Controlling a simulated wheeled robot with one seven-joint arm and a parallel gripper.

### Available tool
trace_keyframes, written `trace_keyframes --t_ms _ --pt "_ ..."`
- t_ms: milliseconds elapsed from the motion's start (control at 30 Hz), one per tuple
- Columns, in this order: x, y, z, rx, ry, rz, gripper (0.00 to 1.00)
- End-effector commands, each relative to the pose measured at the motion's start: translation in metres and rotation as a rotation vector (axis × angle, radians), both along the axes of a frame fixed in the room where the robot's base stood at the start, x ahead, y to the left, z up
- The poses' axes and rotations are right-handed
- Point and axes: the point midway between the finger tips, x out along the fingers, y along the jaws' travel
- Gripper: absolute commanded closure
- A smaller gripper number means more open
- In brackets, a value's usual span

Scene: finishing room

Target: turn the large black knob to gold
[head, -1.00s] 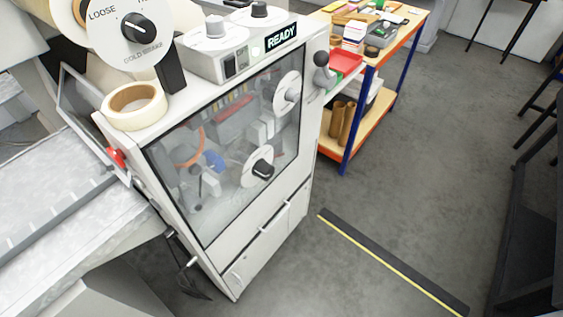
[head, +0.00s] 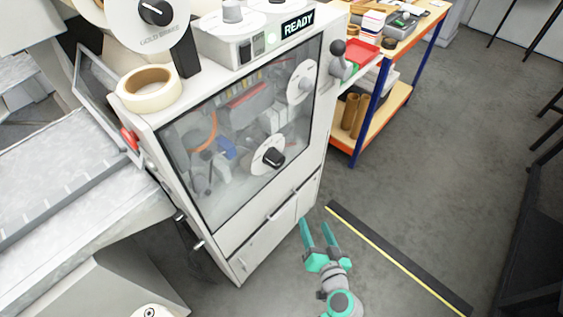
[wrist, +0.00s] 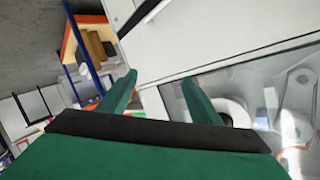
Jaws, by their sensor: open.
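Several knobs show on the white machine in the head view. A black knob (head: 155,11) sits on the white disc marked "GOLD BRAKE" (head: 160,42) at the top left, cut by the frame edge. Another black knob (head: 273,157) shows on a round white dial low in the window area. I cannot tell which one is the large knob, and no setting called gold can be read on the lower dial. My gripper (head: 315,222) is open and empty, low in front of the machine, apart from every knob. Its green fingers (wrist: 158,80) show in the wrist view with nothing between them.
The machine's window (head: 235,125) faces my gripper. A workbench (head: 388,85) stands behind.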

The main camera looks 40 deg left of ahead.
Motion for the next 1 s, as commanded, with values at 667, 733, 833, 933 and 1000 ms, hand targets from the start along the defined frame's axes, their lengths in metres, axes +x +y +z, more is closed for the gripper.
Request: trace_keyframes --t_ms 667,733,833,933,1000 --pt "0.03 0.05 0.178 0.162 -0.426 0.72 0.42" --pt "0.029 0.053 0.18 0.163 -0.432 0.73 0.42" --pt "0.029 0.063 0.18 0.164 -0.432 0.733 0.42" --pt "0.029 0.079 0.18 0.164 -0.431 0.732 0.42" --pt "0.03 0.092 0.18 0.164 -0.431 0.732 0.42"
